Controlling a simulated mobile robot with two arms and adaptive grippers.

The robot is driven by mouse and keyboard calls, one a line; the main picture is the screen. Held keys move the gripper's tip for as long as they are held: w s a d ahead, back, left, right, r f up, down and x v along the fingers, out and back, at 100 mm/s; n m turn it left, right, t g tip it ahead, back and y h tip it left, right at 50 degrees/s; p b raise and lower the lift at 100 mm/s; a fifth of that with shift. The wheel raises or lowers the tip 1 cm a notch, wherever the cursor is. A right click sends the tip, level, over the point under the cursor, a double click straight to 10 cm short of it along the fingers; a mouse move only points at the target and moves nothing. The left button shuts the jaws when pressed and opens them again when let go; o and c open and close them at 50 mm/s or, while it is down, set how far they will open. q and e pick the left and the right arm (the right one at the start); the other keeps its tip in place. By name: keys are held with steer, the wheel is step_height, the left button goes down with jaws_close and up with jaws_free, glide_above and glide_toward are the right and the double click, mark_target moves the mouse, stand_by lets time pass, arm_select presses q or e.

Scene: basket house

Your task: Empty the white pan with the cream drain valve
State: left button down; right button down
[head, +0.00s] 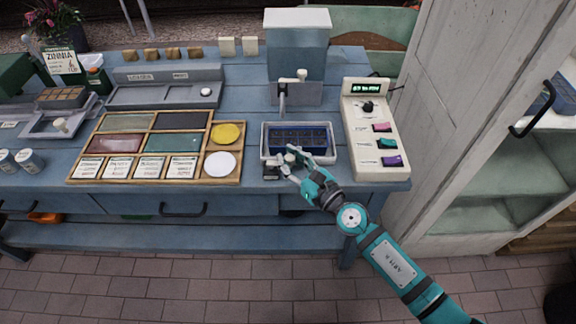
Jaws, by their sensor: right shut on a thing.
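The white pan (335,150) stands at the front right of the blue table, with a dark blue cell tray (300,135) sitting in it. The cream drain valve (290,158) is at the pan's front edge. My right gripper (287,162) reaches in from the lower right and is shut on the valve; its fingers partly hide it. A small dark piece (271,173) lies just left of the fingers at the table's edge. The water level in the pan cannot be made out. My left gripper is not in view.
A grey-blue tank with a cream tap (297,40) stands behind the pan. A white control panel (375,125) with coloured switches is to the right. A wooden divided tray (150,145) lies left. A white cabinet (465,90) stands at right.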

steer(key=shift+w+d+f+n+g+y+b, duration=0.1)
steer(key=shift+w+f+n+g+y+b, duration=0.15)
steer(key=shift+n+g+y+b, duration=0.3)
steer(key=shift+w+r+n+g+y+b, duration=0.1)
steer(key=shift+r+n+g+y+b, duration=0.15)
steer(key=shift+y+b, duration=0.3)
steer(key=c, duration=1.2)
jaws_free()
steer(key=shift+d, duration=0.1)
steer(key=shift+o, duration=0.6)
